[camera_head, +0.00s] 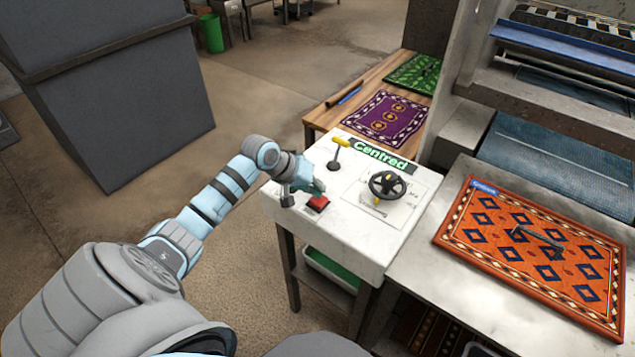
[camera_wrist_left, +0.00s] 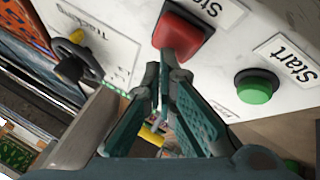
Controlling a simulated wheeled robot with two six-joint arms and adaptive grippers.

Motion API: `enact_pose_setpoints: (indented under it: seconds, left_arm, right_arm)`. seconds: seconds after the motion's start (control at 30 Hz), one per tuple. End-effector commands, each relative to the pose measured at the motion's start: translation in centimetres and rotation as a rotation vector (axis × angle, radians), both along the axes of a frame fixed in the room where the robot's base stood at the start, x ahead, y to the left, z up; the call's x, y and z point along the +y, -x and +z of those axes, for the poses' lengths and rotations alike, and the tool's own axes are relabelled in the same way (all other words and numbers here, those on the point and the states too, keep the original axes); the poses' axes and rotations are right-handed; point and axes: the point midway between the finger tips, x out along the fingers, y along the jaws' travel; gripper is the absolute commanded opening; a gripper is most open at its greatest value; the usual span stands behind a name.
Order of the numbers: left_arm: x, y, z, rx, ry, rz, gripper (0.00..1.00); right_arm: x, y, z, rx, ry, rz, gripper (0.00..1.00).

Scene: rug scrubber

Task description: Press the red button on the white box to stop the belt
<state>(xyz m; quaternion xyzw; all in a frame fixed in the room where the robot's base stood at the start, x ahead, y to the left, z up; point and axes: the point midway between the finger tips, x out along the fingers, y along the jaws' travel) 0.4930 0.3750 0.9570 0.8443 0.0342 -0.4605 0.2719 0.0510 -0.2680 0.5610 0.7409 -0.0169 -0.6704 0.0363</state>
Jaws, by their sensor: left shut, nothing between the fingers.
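The white box (camera_head: 362,232) stands in the middle right of the head view, its top a control panel. The red button (camera_head: 318,203) sits near its front left corner. In the left wrist view the red button (camera_wrist_left: 186,32) is square, beside a label reading "Sto", cut off by the frame edge. My left gripper (camera_head: 318,188) is shut and empty, just beside the red button. In the left wrist view its fingertips (camera_wrist_left: 166,72) overlap the button's near edge; I cannot tell whether they touch it. My right gripper is not in view.
A green button (camera_wrist_left: 256,87) labelled Start lies near the red one. The panel also carries a black handwheel (camera_head: 387,185), a yellow-topped lever (camera_head: 340,143) and a green "Centred" sign (camera_head: 380,154). An orange rug (camera_head: 530,250) lies at right, a purple rug (camera_head: 385,118) behind.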

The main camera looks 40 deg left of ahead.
Motion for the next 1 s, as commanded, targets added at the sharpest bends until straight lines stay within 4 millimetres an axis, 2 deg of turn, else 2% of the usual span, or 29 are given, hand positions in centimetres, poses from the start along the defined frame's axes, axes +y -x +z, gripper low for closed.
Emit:
enact_pose_setpoints:
  seconds: [1.0]
  left_arm:
    - [0.0,0.0,-1.1,0.002,0.000,0.001,0.00]
  right_arm:
    - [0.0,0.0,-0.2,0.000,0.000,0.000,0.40]
